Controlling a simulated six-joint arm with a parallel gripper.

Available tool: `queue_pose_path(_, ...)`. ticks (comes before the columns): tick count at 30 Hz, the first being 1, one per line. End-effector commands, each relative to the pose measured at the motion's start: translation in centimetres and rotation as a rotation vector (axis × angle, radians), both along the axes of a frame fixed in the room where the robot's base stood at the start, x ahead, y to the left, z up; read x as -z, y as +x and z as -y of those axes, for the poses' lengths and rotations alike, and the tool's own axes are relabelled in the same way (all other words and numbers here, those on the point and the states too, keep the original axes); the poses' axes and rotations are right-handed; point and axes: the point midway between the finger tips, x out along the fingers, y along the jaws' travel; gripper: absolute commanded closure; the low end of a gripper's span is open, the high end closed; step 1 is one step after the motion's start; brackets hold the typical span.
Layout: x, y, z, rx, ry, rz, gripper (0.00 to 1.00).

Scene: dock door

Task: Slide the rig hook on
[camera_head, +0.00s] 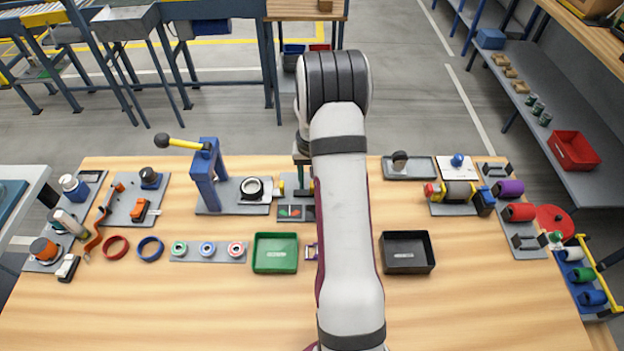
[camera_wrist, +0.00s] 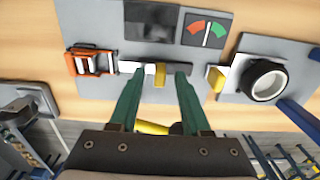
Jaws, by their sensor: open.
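My gripper (camera_wrist: 160,76) has two green fingers, apart, with nothing visibly held between them. In the wrist view the fingertips are over a small dark bar (camera_wrist: 173,72) with a white end (camera_wrist: 126,67). A short yellow piece (camera_wrist: 160,75) on this bar shows between the fingertips. Whether the fingers touch it I cannot tell. An orange and white buckle-like part (camera_wrist: 92,61) lies on the same grey plate (camera_wrist: 100,96), left of the bar. I cannot tell which part is the rig hook. In the head view my arm hides most of this area.
A red and green gauge (camera_wrist: 207,30) and a dark panel (camera_wrist: 150,20) sit beyond the bar. A black ring (camera_wrist: 265,80) with a yellow block (camera_wrist: 215,77) stands to the right. In the head view, a green tray (camera_head: 275,268) and a black tray (camera_head: 407,268) flank my arm.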

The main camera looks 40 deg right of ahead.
Motion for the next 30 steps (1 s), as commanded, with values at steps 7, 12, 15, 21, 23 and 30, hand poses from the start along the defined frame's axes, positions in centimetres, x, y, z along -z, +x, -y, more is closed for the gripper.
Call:
queue_pose_path(7,-0.05,0.01,0.01,0.000,0.000,0.000,0.85)
queue_pose_path(12,-0.06,0.01,0.00,0.000,0.000,0.000,1.00)
queue_pose_path(15,-0.07,0.01,0.00,0.000,0.000,0.000,1.00)
queue_pose_path(21,-0.08,0.02,0.01,0.000,0.000,0.000,1.00)
queue_pose_path(23,-0.08,0.02,0.01,0.000,0.000,0.000,1.00)
queue_pose_path(30,-0.10,0.03,0.00,0.000,-0.001,0.001,1.00)
